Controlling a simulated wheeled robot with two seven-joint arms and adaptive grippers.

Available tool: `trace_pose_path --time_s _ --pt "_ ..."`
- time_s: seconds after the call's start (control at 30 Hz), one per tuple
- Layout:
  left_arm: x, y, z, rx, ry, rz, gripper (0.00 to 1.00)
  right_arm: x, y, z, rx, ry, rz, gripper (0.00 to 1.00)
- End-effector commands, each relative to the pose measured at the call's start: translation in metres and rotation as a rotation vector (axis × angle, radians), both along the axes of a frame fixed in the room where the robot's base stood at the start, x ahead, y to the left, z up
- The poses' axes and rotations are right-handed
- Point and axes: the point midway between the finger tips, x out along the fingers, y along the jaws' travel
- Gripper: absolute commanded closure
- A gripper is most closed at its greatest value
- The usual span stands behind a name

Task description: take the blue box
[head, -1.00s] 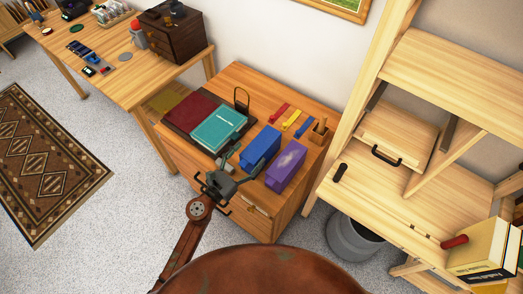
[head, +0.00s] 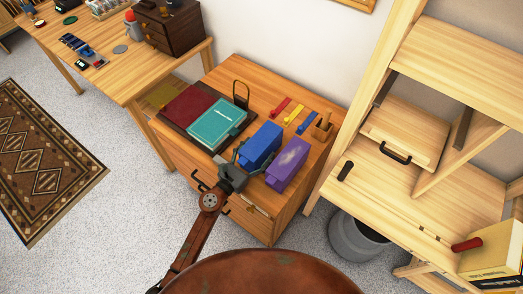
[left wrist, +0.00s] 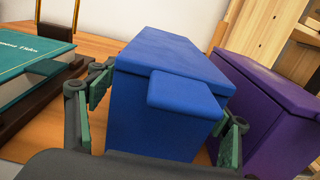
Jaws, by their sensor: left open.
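The blue box (head: 260,146) stands on the wooden cabinet top, between the teal book and the purple box (head: 288,164). It also fills the middle of the left wrist view (left wrist: 165,85). My left gripper (head: 246,163) is open at the near end of the blue box. In the left wrist view its fingers (left wrist: 160,125) lie on either side of the box, the left one on the book side and the right one in the gap toward the purple box. Whether the pads touch the box I cannot tell. My right gripper is out of view.
The teal book (head: 217,125) and a dark red book (head: 191,106) lie on a dark tray left of the blue box. The purple box stands close on the right. Small red, yellow and blue items (head: 293,117) lie behind. A wooden shelf unit (head: 420,160) rises at the right.

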Motion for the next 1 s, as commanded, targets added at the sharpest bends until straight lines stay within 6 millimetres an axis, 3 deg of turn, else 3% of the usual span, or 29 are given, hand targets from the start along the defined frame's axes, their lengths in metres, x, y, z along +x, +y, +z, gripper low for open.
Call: trace_pose_path --time_s 0.13,0.43,1.0 --pt "0.015 -0.011 0.000 0.000 0.000 0.000 0.28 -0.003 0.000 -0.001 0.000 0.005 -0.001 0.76" --pt "0.017 -0.013 -0.001 0.001 0.001 0.000 0.28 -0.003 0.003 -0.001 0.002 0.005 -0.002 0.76" --pt "0.017 -0.013 -0.001 0.001 0.001 0.000 0.67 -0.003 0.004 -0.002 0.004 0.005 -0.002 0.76"
